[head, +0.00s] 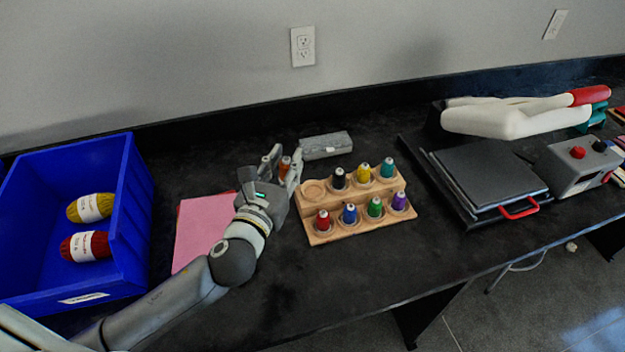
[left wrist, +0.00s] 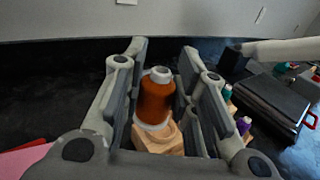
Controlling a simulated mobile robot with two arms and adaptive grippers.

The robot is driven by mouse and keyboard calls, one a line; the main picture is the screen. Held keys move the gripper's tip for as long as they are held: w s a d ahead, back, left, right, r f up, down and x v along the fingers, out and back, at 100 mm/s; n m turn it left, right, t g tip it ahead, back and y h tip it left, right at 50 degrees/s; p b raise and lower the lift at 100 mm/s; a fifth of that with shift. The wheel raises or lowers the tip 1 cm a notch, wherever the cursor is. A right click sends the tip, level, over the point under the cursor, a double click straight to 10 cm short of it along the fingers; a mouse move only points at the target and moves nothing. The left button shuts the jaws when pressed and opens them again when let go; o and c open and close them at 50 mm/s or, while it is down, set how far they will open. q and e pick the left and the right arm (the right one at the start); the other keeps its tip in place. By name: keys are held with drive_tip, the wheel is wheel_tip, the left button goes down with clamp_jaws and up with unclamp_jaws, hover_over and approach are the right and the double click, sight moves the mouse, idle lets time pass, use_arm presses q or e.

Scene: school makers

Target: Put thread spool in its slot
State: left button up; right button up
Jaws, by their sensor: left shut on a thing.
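An orange thread spool (head: 285,166) is between the fingers of my left gripper (head: 282,164), which is shut on it. In the left wrist view the orange spool (left wrist: 155,97) is upright between the two fingers (left wrist: 157,95). The wooden spool rack (head: 318,238) stands just right of the gripper in the head view. Its back-left round slot (head: 313,187) is empty. The other slots hold several spools, among them black (head: 339,178), yellow (head: 363,172) and red (head: 323,219). In the left wrist view part of the rack (left wrist: 158,140) shows beyond the spool. My right gripper is not in view.
A blue bin (head: 125,215) with yarn stands at the left. Pink paper (head: 202,230) lies under my left arm. A grey block (head: 326,146) lies behind the rack. A black press (head: 490,175) stands at the right. The counter in front of the rack is clear.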

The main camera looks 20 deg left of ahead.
use_arm(q)
drive_tip(key=w+d+f, duration=0.1)
drive_tip(key=w+f, duration=0.1)
drive_tip(key=w+d+f+b, duration=0.1)
drive_tip(key=w+f, duration=0.1)
drive_tip(key=w+d+f, duration=0.1)
drive_tip(key=w+f, duration=0.1)
drive_tip(key=f, duration=0.1)
drive_tip(key=shift+w+d+b, duration=0.1)
drive_tip(key=shift+w+b, duration=0.2)
drive_tip(key=shift+w, duration=0.1)
wheel_tip(320, 180, down, 3)
drive_tip(key=shift+w+d+f+b, duration=0.1)
drive_tip(key=shift+w+f+b, duration=0.1)
drive_tip(key=shift+b, duration=0.35)
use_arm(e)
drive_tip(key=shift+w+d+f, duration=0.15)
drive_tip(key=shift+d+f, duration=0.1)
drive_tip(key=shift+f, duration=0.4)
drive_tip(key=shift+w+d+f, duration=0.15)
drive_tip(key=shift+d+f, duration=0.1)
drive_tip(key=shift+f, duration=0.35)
use_arm(q)
drive_tip(key=shift+s, duration=0.1)
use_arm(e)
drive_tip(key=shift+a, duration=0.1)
